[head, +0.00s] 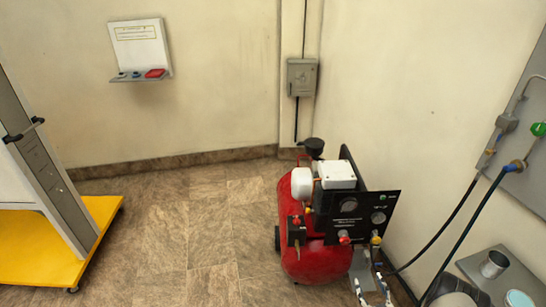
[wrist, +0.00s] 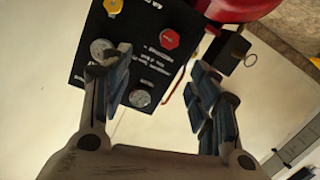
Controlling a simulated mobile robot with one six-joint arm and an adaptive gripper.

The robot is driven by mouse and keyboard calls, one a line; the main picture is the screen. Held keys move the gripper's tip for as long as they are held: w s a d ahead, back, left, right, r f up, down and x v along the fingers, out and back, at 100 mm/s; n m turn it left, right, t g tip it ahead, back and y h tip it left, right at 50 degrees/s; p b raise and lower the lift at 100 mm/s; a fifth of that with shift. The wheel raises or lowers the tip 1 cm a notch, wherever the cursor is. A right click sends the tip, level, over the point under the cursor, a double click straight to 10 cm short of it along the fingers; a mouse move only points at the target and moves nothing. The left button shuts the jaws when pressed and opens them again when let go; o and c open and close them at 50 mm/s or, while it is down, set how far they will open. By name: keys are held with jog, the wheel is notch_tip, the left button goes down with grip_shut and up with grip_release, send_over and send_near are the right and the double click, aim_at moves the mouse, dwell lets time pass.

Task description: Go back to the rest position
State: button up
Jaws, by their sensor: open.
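My gripper (wrist: 160,75) is open in the wrist view, with its two dark padded fingers spread apart. Nothing is held between them. Beyond the fingers is the black gauge panel (wrist: 140,30) of the red compressor, with a yellow knob (wrist: 113,7), a red knob (wrist: 169,39) and round gauges. The left finger covers part of the panel. In the head view the red compressor (head: 318,262) stands on the floor, and its black panel (head: 370,198) faces right and forward. Pale metallic parts at the bottom edge, beside the compressor, are too small to identify surely.
A yellow wheeled base (head: 35,265) with a grey frame stands at the left. A wall shelf (head: 140,78) and a grey electrical box (head: 302,77) are on the walls. Hoses, a grey wall panel (head: 525,185) and a metal cup (head: 494,264) are at right. Floor between is clear.

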jog(key=w+d+r+g+h, duration=0.1)
jog(key=w+d+r+g, duration=0.1)
jog(key=w+r, duration=0.55)
jog(key=w+d+r+g+h, duration=0.15)
jog(key=w+r, duration=0.25)
jog(key=r, duration=0.6)
jog(key=s+a+r+m+g, duration=0.1)
jog(key=s+a+r, duration=0.15)
jog(key=r, duration=0.65)
jog(key=s+a+r+g, duration=0.1)
jog(key=a+r+g, duration=0.15)
jog(key=r, duration=0.75)
jog(key=s+a+r+m+g, duration=0.1)
jog(key=s+a+r, duration=0.45)
jog(key=s, duration=0.25)
jog(key=s+a+r+m+g, duration=0.1)
jog(key=s+a+r, duration=0.45)
jog(key=s, duration=0.25)
jog(key=s+a+g, duration=0.1)
jog(key=s+a, duration=0.1)
jog(key=s, duration=0.4)
jog(key=s+a+g+y, duration=0.1)
jog(key=s+a, duration=0.2)
jog(key=s, duration=0.4)
jog(key=s+a, duration=0.2)
jog(key=s, duration=0.5)
jog(key=shift+a+r+m+g, duration=0.25)
jog(key=shift+r+m+g, duration=0.05)
jog(key=shift+m+g, duration=0.1)
jog(key=shift+w, duration=0.1)
